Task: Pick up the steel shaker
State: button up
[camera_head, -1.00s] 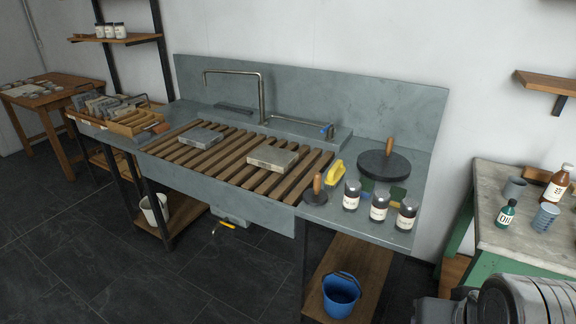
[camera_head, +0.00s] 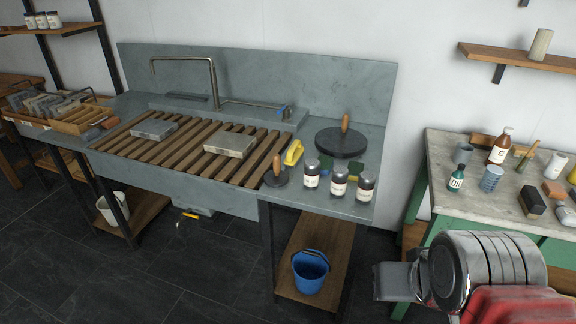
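No plain steel shaker can be made out for certain. Three dark jars with white labels and grey metal-looking caps stand in a row at the right front of the sink bench: a left jar (camera_head: 311,174), a middle jar (camera_head: 338,182) and a right jar (camera_head: 365,187). They are upright and apart; their labels are too small to read. A ribbed blue-grey cup (camera_head: 491,178) stands on the worktable at right. Parts of my arm, silver and red, fill the lower right corner. My gripper's fingers do not show.
The slatted sink bench (camera_head: 236,200) carries two stone slabs, a yellow sponge-like block (camera_head: 293,153) and a dark round disc (camera_head: 341,143) with a wooden handle. A green-sided worktable (camera_head: 446,192) with bottles stands at right. A blue bucket (camera_head: 309,272) sits below. Dark floor in front is clear.

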aim_at(311, 167)
jog(key=u, duration=1.95)
jog(key=i, duration=0.9)
jog(key=z, duration=0.8)
